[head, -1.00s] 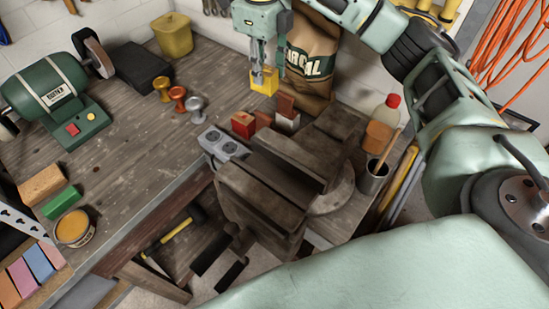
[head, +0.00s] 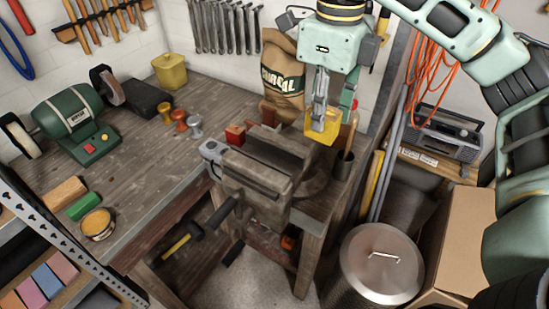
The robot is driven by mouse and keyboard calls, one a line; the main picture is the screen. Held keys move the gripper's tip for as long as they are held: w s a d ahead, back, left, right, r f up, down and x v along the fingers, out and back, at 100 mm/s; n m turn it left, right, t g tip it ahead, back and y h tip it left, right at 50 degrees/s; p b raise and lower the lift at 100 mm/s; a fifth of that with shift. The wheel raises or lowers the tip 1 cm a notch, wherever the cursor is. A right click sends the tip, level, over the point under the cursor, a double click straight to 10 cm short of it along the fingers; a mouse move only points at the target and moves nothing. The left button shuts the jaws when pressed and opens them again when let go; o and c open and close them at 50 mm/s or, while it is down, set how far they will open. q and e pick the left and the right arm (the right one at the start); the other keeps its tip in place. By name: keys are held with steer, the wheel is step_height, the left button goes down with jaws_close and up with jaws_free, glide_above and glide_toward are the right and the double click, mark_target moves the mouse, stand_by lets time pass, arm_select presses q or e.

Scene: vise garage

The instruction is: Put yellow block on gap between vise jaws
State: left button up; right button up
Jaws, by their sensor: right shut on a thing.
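The yellow block (head: 322,129) is in my right gripper (head: 321,118), which is shut on it and points down. The block is held in the air and overlaps the back right of the vise in the head view. The dark metal vise (head: 262,165) is mounted at the bench's right front corner. Its gap (head: 268,152) runs between the jaws, down and left of the block in the picture. I cannot tell the block's exact height above the vise. My left gripper is not in view.
A red block (head: 235,134) stands behind the vise. A green grinder (head: 75,125) is at left. A lidded metal bin (head: 382,262) stands right of the bench.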

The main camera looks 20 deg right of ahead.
steer(key=w+a+f+p, duration=0.1)
steer(key=w+a+f, duration=0.1)
steer(key=a+f, duration=0.1)
steer(key=w+a+f+p, duration=0.2)
steer(key=f, duration=0.1)
steer(key=w+a+f+p, duration=0.2)
steer(key=a+f, duration=0.1)
steer(key=f, duration=0.1)
steer(key=shift+w+a, duration=0.35)
steer(key=shift+w, duration=0.05)
steer(key=shift+f, duration=0.25)
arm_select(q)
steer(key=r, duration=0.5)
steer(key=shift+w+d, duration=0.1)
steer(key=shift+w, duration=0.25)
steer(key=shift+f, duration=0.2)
arm_select(e)
steer(key=shift+f, duration=0.1)
steer(key=shift+f+b, duration=0.15)
steer(key=shift+b, duration=0.25)
steer(key=o, duration=1.1)
steer(key=shift+o, duration=0.2)
